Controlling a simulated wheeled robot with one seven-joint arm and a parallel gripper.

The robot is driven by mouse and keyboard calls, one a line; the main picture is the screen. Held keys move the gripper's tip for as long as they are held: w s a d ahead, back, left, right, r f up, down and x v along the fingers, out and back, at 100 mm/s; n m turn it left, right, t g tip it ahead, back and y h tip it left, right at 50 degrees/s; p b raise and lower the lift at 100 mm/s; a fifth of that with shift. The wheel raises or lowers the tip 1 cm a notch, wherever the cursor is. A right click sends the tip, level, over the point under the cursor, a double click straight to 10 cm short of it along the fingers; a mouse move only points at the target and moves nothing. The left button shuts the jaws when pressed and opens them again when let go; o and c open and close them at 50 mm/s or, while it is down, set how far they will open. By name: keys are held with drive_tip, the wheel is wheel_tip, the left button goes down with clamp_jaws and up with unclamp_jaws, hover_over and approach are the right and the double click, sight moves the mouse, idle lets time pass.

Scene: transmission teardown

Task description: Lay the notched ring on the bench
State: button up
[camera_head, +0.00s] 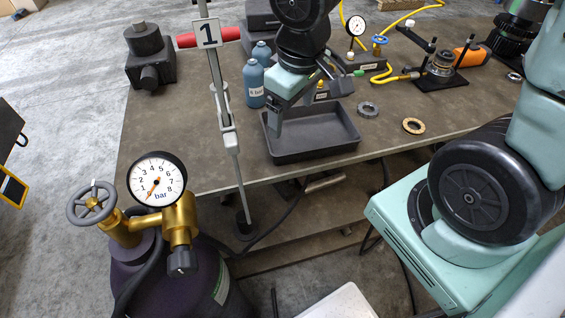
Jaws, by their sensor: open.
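Two loose rings lie flat on the bench (220,140) to the right of the black tray (312,151). One is a grey ring (360,112); the other is a bronze-coloured ring (404,122) nearer the front edge. I cannot tell at this size which of them is notched. My gripper (301,104) is over the black tray, left of both rings and apart from them. Its jaws are open, and I see nothing held between them. My gripper and wrist hide part of the tray's inside and the bench behind it.
A gas cylinder with a gauge (157,179) stands at front left. Blue bottles (254,84) stand left of the tray. A dial gauge (356,26) and fixtures fill the back right. Bench right of the rings is clear.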

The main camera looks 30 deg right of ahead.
drive_tip(key=s+a+r+n+g, duration=0.1)
drive_tip(key=s+a+r+n, duration=0.1)
drive_tip(key=s+a, duration=0.7)
drive_tip(key=s+n, duration=0.1)
drive_tip(key=s, duration=0.2)
drive_tip(key=shift+s+a+r+g+y, duration=0.2)
drive_tip(key=shift+s+r+g+y, duration=0.1)
drive_tip(key=shift+s+y, duration=0.1)
drive_tip(key=shift+w, duration=0.1)
